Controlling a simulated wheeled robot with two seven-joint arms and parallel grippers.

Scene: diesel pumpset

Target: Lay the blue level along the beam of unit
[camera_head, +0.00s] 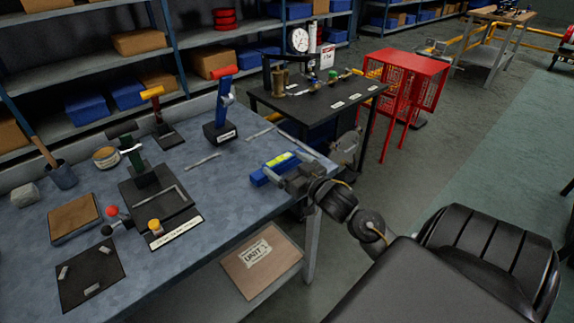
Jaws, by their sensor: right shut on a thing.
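The blue level (268,174) with a yellow-green patch on top is at the right end of the blue-grey workbench (225,185). My right gripper (294,180) is shut on its near right end. I cannot tell whether the level rests on the bench or is just above it. A board marked "UNIT" (262,262) lies on the shelf below the bench. I cannot make out which part is the beam of the unit. My left gripper is not in view.
A blue stand with a red top (219,112) stands behind the level. A dark fixture (160,205) and a black mat with small parts (90,274) are left on the bench. A black table (320,97) with fittings and a red cage (408,80) stand beyond.

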